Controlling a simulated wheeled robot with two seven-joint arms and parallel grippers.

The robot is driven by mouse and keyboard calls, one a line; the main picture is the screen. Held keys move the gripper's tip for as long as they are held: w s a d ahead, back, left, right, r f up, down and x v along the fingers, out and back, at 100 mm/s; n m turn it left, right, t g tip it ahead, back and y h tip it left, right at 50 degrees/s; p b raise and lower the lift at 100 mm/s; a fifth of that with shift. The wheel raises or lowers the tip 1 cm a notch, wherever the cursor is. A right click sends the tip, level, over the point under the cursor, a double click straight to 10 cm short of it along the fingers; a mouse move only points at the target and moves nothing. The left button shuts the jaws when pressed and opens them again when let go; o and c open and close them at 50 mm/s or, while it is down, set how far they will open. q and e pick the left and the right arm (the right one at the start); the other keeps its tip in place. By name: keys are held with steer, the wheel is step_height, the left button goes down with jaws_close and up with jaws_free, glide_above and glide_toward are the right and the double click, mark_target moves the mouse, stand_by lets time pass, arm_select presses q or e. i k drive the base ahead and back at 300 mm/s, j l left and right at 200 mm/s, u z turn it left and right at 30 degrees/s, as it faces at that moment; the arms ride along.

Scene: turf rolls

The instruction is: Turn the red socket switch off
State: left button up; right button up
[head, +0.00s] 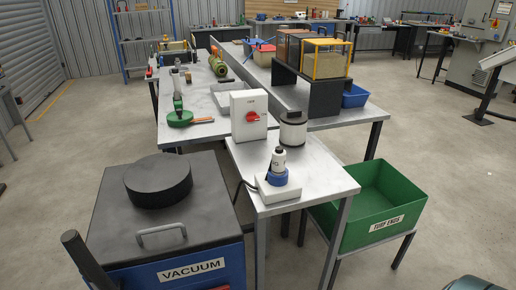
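A white switch box (240,102) stands upright at the back of the near grey table. A red switch (252,117) sits on its front face, with small dark lettering above it. The switch is too small to tell which way it is set. In front of the box, a blue socket (277,179) on a white base (279,190) holds a white and grey plug (278,158) standing up from it. A black cable runs from the base over the table's left edge. Neither of my grippers is in view.
A white canister with a black top (292,132) stands right of the switch box. A blue vacuum unit (195,275) with a dark lid fills the near left. A green turf ends bin (378,205) stands at the right. Longer tables behind carry tools.

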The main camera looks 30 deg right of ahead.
mark_target(252, 116)
steer(key=z, duration=1.2)
steer(key=u, duration=0.7)
steer(key=l+u, duration=1)
steer(key=l, duration=0.2)
steer(key=k+l+u, duration=0.1)
steer(key=l, duration=0.35)
steer(key=k+l+u, duration=0.1)
steer(key=l, duration=0.3)
steer(key=k+l+u, duration=0.1)
steer(key=l, duration=0.3)
steer(key=k+l+u, duration=0.1)
steer(key=l, duration=0.3)
steer(key=k+l+u, duration=0.1)
steer(key=l, duration=0.3)
steer(key=k+l, duration=0.15)
steer(key=l, duration=0.2)
steer(key=k+l, duration=0.15)
steer(key=l, duration=0.2)
steer(key=k+l, duration=0.2)
steer(key=l, duration=0.15)
steer(key=k+l, duration=0.15)
steer(key=l, duration=0.2)
